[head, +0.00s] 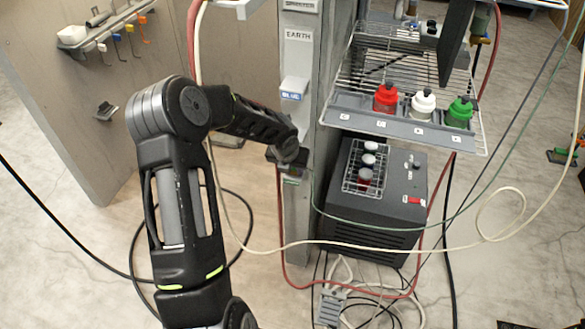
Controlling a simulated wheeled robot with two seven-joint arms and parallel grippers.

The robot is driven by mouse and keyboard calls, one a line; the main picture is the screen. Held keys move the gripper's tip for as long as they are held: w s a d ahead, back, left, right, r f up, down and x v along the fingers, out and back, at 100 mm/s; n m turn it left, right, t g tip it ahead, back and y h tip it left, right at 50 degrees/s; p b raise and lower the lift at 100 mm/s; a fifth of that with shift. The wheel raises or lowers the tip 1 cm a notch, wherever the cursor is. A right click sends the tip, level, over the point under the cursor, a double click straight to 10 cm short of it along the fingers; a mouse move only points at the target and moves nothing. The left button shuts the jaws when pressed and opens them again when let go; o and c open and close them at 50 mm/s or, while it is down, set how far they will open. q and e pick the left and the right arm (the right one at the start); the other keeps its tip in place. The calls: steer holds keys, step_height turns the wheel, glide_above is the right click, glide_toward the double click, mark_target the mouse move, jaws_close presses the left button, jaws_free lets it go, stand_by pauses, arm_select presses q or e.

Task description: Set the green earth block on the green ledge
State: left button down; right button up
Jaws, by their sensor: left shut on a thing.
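My left gripper (284,160) is at the front of the grey post marked EARTH, well below the blue ledge. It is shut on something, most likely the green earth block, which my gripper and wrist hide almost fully. A small pale ledge with a greenish label (292,173) shows just under the gripper; it looks like the green ledge. I cannot tell whether the held block touches it. My right gripper is not in view.
The blue ledge (292,95) on the post (299,60) bears a pale block. To the right, a wire rack (350,75) holds red, white and green bottles above a dark box (385,215). Hoses and cables hang and loop around the post and floor.

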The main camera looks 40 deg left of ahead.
arm_select(q)
steer(key=shift+w+a+f, duration=0.1)
steer(key=shift+w+f, duration=0.1)
steer(key=shift+f, duration=0.15)
steer(key=c, duration=1)
jaws_free()
steer(key=shift+o, duration=0.2)
steer(key=a+v, duration=0.1)
steer(key=v, duration=0.6)
steer(key=shift+d+r+p, duration=0.35)
steer(key=shift+d+r, duration=0.05)
steer(key=shift+d, duration=0.15)
steer(key=shift+s, duration=0.1)
